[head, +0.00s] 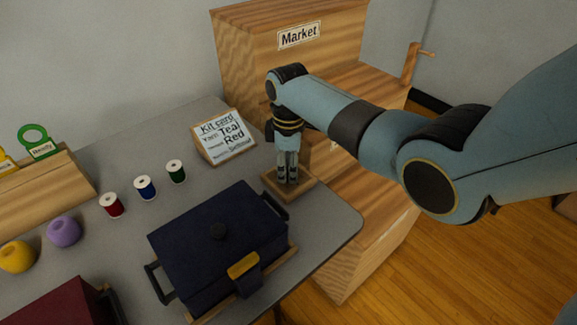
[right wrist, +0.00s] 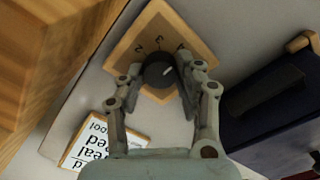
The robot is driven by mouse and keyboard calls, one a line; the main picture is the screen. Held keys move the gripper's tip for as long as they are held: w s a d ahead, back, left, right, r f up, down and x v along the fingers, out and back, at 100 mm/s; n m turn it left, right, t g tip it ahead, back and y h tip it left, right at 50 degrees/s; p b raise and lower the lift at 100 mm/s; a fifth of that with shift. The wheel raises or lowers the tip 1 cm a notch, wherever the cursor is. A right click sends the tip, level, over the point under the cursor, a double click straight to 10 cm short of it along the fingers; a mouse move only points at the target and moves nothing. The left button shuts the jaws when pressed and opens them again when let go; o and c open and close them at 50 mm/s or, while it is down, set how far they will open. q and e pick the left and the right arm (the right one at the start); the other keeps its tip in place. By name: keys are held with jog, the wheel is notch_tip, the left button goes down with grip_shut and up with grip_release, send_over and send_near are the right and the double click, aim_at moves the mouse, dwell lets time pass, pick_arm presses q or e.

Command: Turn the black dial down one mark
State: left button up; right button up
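The black dial (right wrist: 158,72) sits on a square wooden base with dark numerals, seen in the right wrist view. A 2 and a 3 are readable; another mark is partly hidden by a finger. A pale pointer line on the dial points up and right in that view. In the head view the wooden base (head: 304,190) stands at the table's right end, and the fingers hide the dial. My right gripper (head: 288,182) points straight down over it. Its fingers (right wrist: 160,66) are open on either side of the dial, with narrow gaps. My left gripper is not in view.
A dark blue lidded box (head: 200,245) with side handles stands close to the dial base. A kit card (head: 225,137) leans behind it. Thread spools (head: 145,187) stand left. The wooden Market cabinet (head: 245,50) is behind.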

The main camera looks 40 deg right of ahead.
jog(key=c, duration=0.5)
jog(key=shift+o, duration=0.2)
jog(key=shift+n+p, duration=0.65)
jog(key=shift+n, duration=0.15)
jog(key=shift+r+n+p, duration=0.1)
jog(key=shift+n+p, duration=0.5)
jog(key=shift+n, duration=0.6)
jog(key=n+p, duration=0.1)
jog(key=n, duration=0.3)
jog(key=shift+n, duration=0.3)
